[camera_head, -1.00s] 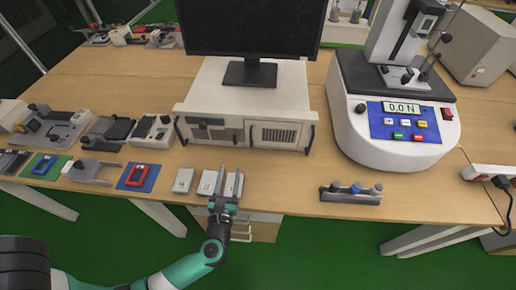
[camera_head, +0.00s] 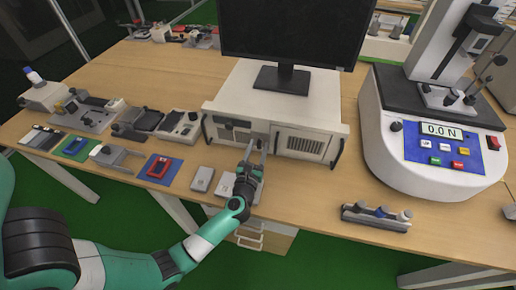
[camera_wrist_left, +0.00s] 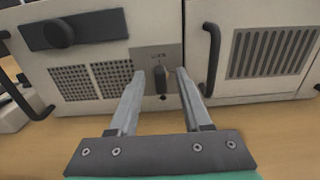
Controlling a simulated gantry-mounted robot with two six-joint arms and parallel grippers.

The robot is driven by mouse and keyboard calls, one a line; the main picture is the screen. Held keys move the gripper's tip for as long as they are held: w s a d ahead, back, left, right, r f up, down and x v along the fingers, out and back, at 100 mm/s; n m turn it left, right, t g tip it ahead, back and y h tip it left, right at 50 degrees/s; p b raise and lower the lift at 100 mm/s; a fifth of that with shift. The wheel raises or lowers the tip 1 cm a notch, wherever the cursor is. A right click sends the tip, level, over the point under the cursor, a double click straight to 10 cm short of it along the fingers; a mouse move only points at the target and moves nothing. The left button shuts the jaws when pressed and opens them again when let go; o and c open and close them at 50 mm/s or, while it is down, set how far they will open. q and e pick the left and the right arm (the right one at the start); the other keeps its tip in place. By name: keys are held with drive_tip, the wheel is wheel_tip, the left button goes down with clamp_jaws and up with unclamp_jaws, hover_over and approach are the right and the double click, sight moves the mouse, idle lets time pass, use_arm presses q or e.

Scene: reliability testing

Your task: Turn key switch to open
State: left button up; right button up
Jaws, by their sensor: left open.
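The key switch (camera_wrist_left: 160,78) is a small dark upright knob on a grey plate on the front of the white computer case (camera_wrist_left: 95,15). In the wrist view it shows between my left gripper's (camera_wrist_left: 160,74) two fingertips, with a gap on either side. In the head view my left gripper (camera_head: 256,147) reaches up to the front of the case (camera_head: 232,108), and its open fingers largely hide the switch there. Whether the fingertips reach past the knob cannot be told. My right gripper is not in view.
A monitor (camera_head: 297,35) stands on the case. Dark handles (camera_wrist_left: 211,60) flank the case's right-hand vented panel. Grey boxes (camera_head: 202,180) lie at the table's front edge. A force tester (camera_head: 385,150) and a small rack (camera_head: 375,218) stand to the right.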

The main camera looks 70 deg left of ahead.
use_arm(q)
clamp_jaws()
